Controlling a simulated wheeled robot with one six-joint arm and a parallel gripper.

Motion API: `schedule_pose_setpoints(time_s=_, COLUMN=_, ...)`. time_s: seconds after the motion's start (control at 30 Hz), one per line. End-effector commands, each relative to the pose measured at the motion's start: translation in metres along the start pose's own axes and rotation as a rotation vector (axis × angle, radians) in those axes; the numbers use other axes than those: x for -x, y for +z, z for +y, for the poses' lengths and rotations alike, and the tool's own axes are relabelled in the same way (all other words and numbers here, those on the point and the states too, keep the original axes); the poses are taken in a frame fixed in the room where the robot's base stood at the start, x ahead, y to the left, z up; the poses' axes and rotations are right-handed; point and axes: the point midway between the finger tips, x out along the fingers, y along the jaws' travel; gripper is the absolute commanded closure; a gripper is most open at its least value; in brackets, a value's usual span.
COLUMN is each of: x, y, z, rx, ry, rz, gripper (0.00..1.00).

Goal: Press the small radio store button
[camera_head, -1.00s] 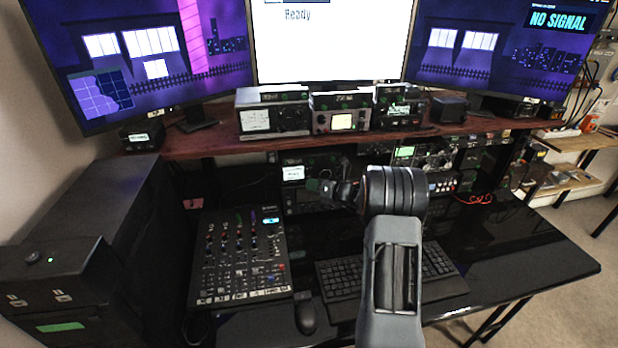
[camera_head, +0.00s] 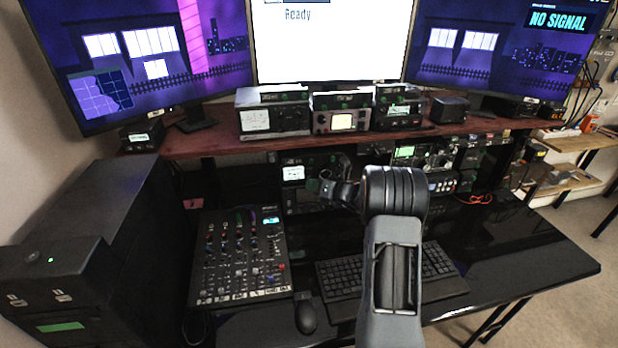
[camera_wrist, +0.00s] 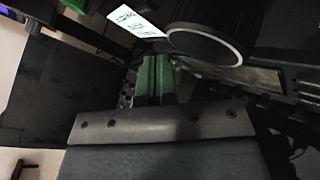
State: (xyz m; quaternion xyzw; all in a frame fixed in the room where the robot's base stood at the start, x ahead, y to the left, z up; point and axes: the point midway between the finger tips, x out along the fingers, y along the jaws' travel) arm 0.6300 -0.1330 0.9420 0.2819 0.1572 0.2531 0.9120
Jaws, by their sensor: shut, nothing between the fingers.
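The small radio with a lit white display (camera_head: 293,173) stands under the wooden shelf, behind my gripper. In the wrist view its tilted display (camera_wrist: 135,20) shows at the top, beside a big round dark knob (camera_wrist: 208,28). My gripper (camera_head: 314,186) is in front of the radio's lower face; its green fingers (camera_wrist: 153,78) are together with nothing between them. The fingertips are very close to the radio's face, just below the display and left of the knob. I cannot tell whether they touch it. I cannot make out the store button; the fingers may hide it.
A mixer (camera_head: 240,256), keyboard (camera_head: 335,278) and mouse (camera_head: 306,317) lie on the glossy black desk (camera_head: 530,262). More radios stand right of the small one, including one with a green display (camera_head: 405,152). The shelf (camera_head: 220,143) runs above the gripper.

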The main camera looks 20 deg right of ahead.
Motion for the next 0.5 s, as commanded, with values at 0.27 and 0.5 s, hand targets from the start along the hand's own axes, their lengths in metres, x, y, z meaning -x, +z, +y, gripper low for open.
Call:
schedule_pose_setpoints(time_s=0.27, x=-0.0012, y=0.0008, z=-0.0009, rx=0.0, ry=0.0, rz=0.0, gripper=1.0)
schedule_pose_setpoints(time_s=0.5, x=-0.0057, y=0.0043, z=-0.0039, rx=0.0, ry=0.0, rz=0.0, gripper=1.0)
